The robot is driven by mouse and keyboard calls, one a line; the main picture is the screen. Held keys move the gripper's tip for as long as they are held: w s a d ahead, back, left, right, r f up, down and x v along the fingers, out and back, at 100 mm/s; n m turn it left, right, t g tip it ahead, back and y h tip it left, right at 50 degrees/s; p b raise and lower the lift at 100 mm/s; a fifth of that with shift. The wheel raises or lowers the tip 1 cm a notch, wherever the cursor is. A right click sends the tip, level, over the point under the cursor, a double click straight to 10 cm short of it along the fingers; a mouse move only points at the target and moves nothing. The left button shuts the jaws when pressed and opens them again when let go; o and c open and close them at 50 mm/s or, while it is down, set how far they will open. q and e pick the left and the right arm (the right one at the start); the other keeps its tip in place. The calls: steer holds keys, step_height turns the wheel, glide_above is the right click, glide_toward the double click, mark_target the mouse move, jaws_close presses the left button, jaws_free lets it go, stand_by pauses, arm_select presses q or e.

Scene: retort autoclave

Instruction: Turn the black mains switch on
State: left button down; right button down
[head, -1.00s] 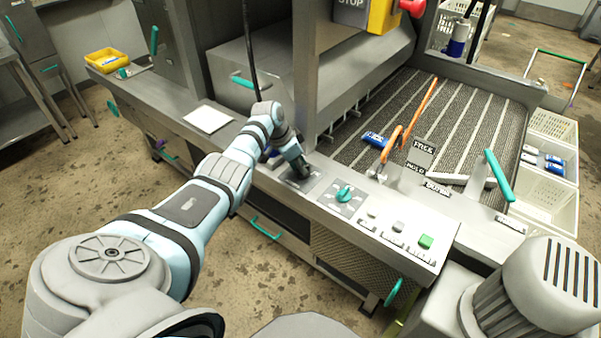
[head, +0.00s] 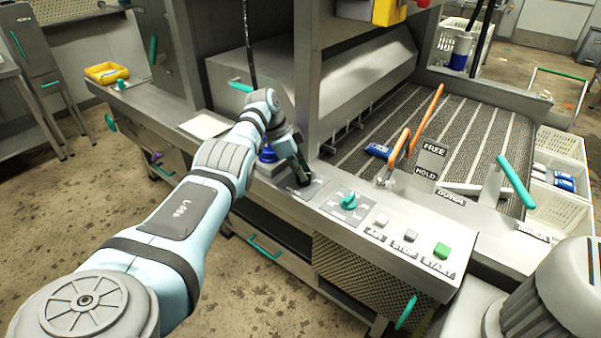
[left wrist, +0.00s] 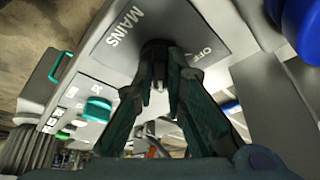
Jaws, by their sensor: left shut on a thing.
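The black mains switch (left wrist: 155,46) sits on a dark plate (left wrist: 118,55) marked MAINS, with the word OFF to the right in the left wrist view. My left gripper (left wrist: 160,75) is shut on the switch, with a finger on each side of it. In the head view my left gripper (head: 302,180) reaches down to the plate at the left end of the control panel (head: 385,255). The fingers hide most of the switch there, and I cannot tell which way it points. My right gripper is not in view.
A teal handle (head: 517,181) stands at right.

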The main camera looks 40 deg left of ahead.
arm_select(q)
steer(key=shift+s+d+f, duration=0.15)
steer(key=shift+f, duration=0.1)
steer(key=c, duration=1.6)
jaws_free()
steer(key=shift+r, duration=0.15)
steer(key=shift+c, duration=0.2)
steer(key=shift+a, duration=0.2)
steer(key=v, duration=1.1)
steer(key=shift+r, duration=0.45)
